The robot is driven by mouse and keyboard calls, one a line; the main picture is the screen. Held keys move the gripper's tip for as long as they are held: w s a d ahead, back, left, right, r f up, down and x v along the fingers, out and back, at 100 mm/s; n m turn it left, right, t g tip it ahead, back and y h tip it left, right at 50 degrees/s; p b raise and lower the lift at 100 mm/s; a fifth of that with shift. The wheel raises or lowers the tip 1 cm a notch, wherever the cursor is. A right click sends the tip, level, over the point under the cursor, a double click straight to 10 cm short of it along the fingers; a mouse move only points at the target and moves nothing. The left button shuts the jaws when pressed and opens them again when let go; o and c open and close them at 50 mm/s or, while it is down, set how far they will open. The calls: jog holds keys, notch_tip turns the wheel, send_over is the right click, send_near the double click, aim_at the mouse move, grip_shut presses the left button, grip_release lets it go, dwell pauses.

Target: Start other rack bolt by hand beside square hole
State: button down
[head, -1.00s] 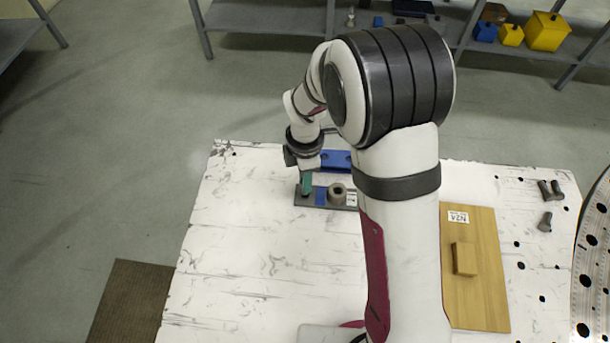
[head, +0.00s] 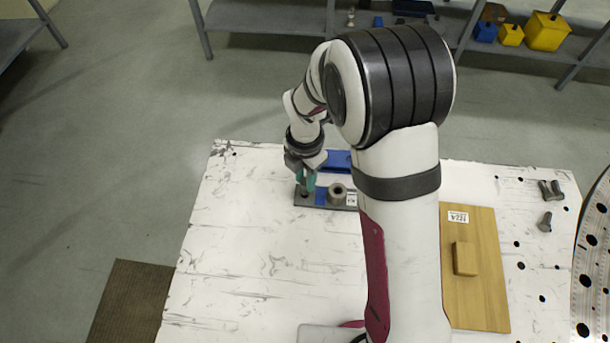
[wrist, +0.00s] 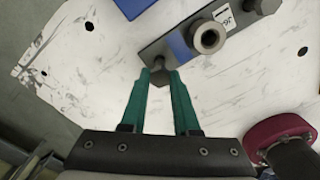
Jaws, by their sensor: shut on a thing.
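My gripper (head: 305,183) has green fingers and is shut at the left end of a dark bar (head: 302,202) on the white table. In the wrist view, the fingertips (wrist: 160,80) close on a dark hex bolt head (wrist: 160,76) at the near end of the bar (wrist: 150,52). I cannot tell whether the bolt is seated or raised. The bar carries a blue patch (wrist: 180,46), a grey round collar (wrist: 207,38) and a white label. Another dark bolt head (wrist: 265,5) shows at the far end, cut by the frame. I cannot make out a square hole.
A blue block (head: 337,161) lies behind the bar. A wooden board (head: 480,290) with a small block is right of my arm. Dark bolts (head: 545,222) lie at the table's right, near a large perforated plate (head: 590,270). The table's left part is clear.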

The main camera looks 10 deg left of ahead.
jog(key=shift+f, duration=0.15)
jog(key=shift+f, duration=0.35)
jog(key=shift+f, duration=0.4)
dwell(1.4)
jog(key=m, duration=0.7)
jog(key=shift+f, duration=0.15)
jog(key=m, duration=0.6)
jog(key=shift+f, duration=0.1)
jog(key=m, duration=0.8)
jog(key=c, duration=0.9)
grip_release()
